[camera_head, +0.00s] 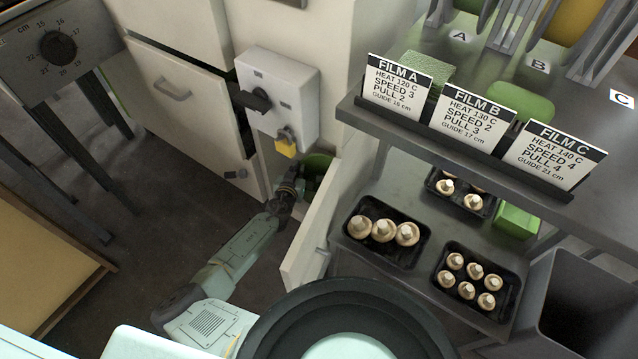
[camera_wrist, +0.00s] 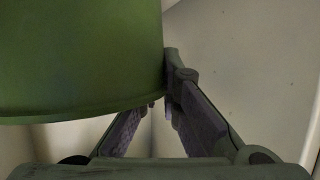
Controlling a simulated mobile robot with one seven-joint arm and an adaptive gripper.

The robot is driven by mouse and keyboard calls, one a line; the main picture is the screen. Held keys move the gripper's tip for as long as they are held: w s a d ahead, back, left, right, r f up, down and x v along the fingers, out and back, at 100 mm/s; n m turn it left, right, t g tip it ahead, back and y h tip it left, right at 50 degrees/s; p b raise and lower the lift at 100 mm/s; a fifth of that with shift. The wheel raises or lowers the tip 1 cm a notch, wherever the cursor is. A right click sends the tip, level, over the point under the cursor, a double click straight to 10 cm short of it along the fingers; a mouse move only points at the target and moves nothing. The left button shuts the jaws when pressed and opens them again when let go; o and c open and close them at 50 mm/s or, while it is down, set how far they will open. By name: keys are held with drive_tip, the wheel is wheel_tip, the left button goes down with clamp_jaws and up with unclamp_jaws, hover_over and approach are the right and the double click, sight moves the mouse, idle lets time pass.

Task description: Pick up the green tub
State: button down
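The green tub (camera_head: 317,164) sits inside a low compartment behind an open white door, partly hidden by the door and by my gripper. My gripper (camera_head: 290,187) reaches in at the compartment's opening, right at the tub's left side. In the wrist view the tub (camera_wrist: 80,60) fills the upper left, with its lower edge curving across. My gripper's fingers (camera_wrist: 162,108) converge close together at the tub's lower right edge. The tub covers part of the fingertips, so I cannot tell whether they hold its edge or only lie beside it.
The open white door (camera_head: 310,232) stands just right of my arm. A wall box (camera_head: 280,95) with a black handle and yellow part hangs above. Mushroom trays (camera_head: 352,248) lie on the shelf at right. Film signs (camera_head: 472,118) stand above them. The floor at left (camera_head: 150,200) is clear.

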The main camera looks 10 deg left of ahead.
wheel_tip(320, 180, up, 18)
drive_tip(key=p, duration=1)
idle(0.7)
